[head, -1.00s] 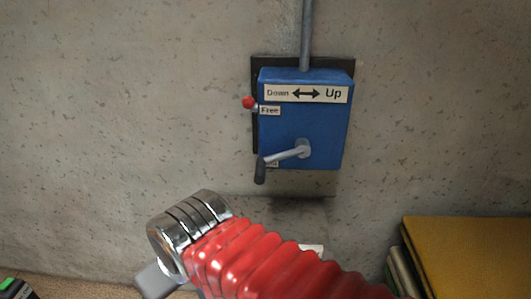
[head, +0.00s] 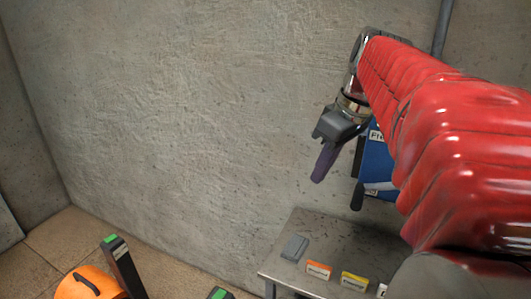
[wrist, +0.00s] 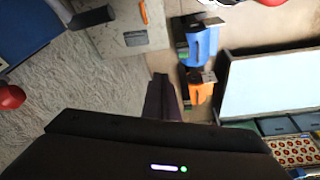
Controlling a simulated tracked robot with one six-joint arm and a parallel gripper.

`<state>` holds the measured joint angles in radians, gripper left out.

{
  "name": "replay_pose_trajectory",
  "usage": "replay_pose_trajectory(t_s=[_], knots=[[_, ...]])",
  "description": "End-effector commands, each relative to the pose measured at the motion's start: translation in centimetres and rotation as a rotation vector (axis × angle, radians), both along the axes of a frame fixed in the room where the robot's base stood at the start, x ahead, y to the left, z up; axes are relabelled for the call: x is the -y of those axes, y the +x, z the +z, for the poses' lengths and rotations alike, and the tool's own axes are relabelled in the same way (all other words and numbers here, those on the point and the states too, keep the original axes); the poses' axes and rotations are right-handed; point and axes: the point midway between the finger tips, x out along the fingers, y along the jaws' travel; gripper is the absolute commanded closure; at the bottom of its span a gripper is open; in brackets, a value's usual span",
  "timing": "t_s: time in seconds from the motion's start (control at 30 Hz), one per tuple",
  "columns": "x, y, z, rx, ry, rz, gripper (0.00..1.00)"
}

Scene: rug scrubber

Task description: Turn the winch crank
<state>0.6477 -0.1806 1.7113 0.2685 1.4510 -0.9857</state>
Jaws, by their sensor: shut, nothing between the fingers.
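The blue winch box (head: 377,160) is on the concrete wall, mostly hidden behind my red arm in the head view. The crank's dark handle (head: 357,198) shows low at the box's left edge. Its arm is partly covered. My gripper (head: 319,180) hangs to the left of the box, fingers pointing down, shut and empty, apart from the crank. In the wrist view, my shut fingers (wrist: 163,97) point away from the blue box (wrist: 30,25) at the upper left. A red knob (wrist: 10,97) shows at the left edge there.
A grey metal table (head: 272,262) stands below, with a grey block (head: 294,247), an orange labelled box (head: 318,271) and a yellow one (head: 354,281). An orange object (head: 85,285) is on the floor at lower left. The wall left of my gripper is bare.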

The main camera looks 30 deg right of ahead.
Motion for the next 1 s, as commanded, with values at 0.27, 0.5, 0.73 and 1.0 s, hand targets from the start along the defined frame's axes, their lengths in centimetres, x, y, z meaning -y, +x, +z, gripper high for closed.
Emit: replay_pose_trajectory(t_s=[0.27,0.5,0.73,1.0], knots=[[9.6,-0.8,3.0,0.034,0.037,0.146,1.0],[16.7,-3.4,4.7,0.098,0.051,0.282,1.0],[19.1,-4.8,5.2,0.127,0.051,0.342,1.0],[19.1,-4.8,5.2,0.128,0.05,0.345,1.0]])
